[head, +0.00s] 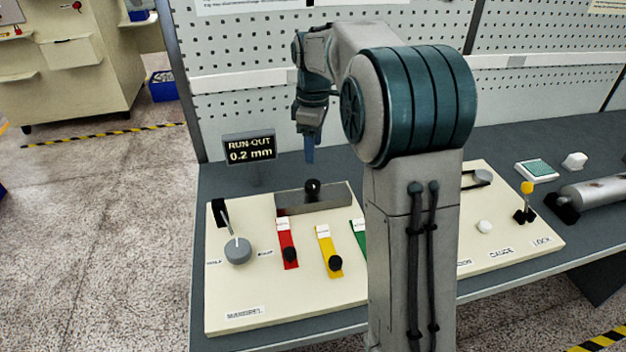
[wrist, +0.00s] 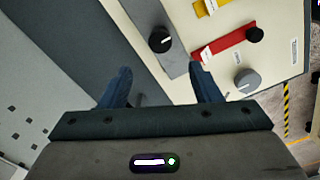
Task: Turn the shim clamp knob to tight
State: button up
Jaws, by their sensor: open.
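A black round knob (head: 312,186) stands on a grey metal block (head: 290,204) near the back of the cream board; I take it as the shim clamp knob. In the wrist view the knob (wrist: 160,39) shows a short white line on its top, and the grey block (wrist: 175,66) runs below it. My gripper (head: 309,155) hangs above the block, pointing down. In the wrist view my gripper (wrist: 163,88) has its two blue fingers spread with nothing between them. The knob lies beyond the fingertips, apart from them. No setting marks beside it are readable.
Red (head: 284,238), yellow (head: 328,250) and green (head: 358,238) strips with black knobs lie in front of the block. A grey dial (head: 238,251) is at left. A sign (head: 249,148) reads "RUN-OUT 0.2 mm". My arm hides the board's middle.

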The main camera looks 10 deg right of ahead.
aim_at(313, 183)
notch_tip(313, 183, down, 11)
jog(key=shift+f, duration=0.15)
jog(key=c, duration=1)
